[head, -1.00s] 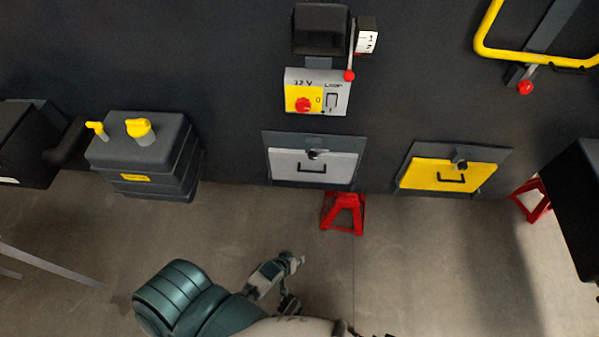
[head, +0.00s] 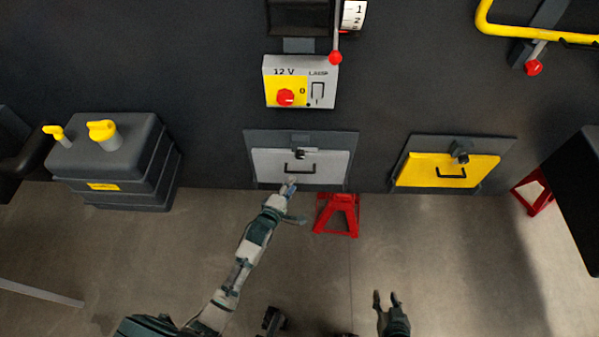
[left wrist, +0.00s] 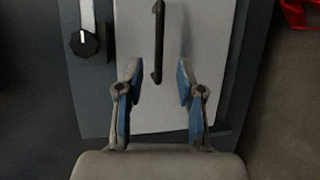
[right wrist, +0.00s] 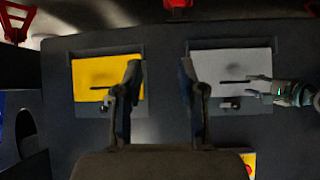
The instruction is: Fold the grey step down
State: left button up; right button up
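The grey step (head: 325,171) is a light grey panel in a dark frame on the chassis wall, standing upright against it. A black bar handle (head: 300,168) is on it, with a dark latch knob (head: 300,153) above. My left gripper (head: 291,187) is at the lower edge of the panel. In the left wrist view my left gripper (left wrist: 157,85) is open, its blue-padded fingers spread over the panel, with the handle (left wrist: 158,40) lined up beyond the gap. My right gripper (head: 386,297) is open and empty, low and well away from the wall.
A yellow panel (head: 425,170) with its own handle is to the right. A red jack stand (head: 338,216) stands under the grey step. A 12 V switch box (head: 301,82) is above it. A dark tank (head: 112,160) stands at left.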

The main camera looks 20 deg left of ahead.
aim_at(299, 172)
pick_arm(q)
jog(key=shift+b+x, duration=0.9)
jog(key=shift+x, duration=2.8)
pick_arm(e)
jog(key=w+a+r+t+y, duration=0.1)
jog(key=w+a+r+t, duration=0.1)
jog(key=w+r+t, duration=0.2)
jog(key=shift+w+r, duration=0.25)
jog(key=shift+r, duration=0.05)
pick_arm(q)
grip_shut()
jog(key=shift+f, duration=0.1)
